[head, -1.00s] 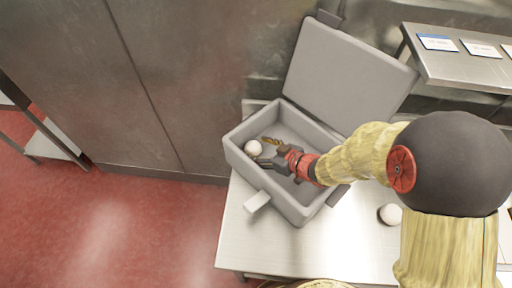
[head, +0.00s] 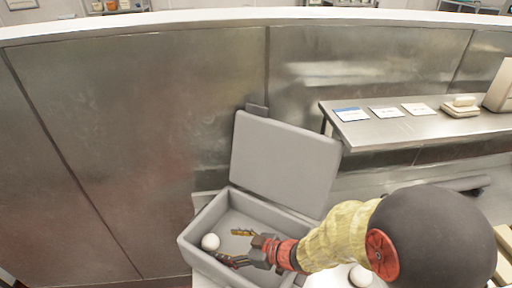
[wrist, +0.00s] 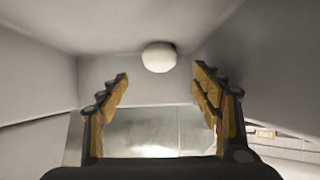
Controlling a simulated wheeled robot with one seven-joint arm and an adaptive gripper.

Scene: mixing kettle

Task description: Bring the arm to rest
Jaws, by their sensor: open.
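My arm reaches from the right into an open grey box (head: 196,262). My gripper (head: 231,244) is inside or just over the box opening, its two yellow-padded fingers spread and empty. A white ball (head: 210,242) is in the box's left part, close to the fingertips. In the wrist view my gripper (wrist: 160,76) has its fingers wide apart, and the ball (wrist: 158,57) shows beyond the tips. Whether a finger touches the ball I cannot tell.
The box's lid (head: 284,165) stands open behind it. Another white ball (head: 361,276) lies on the table to the right, near my arm. A metal shelf (head: 400,128) with cards is at back right. A steel wall panel (head: 120,150) stands behind and left.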

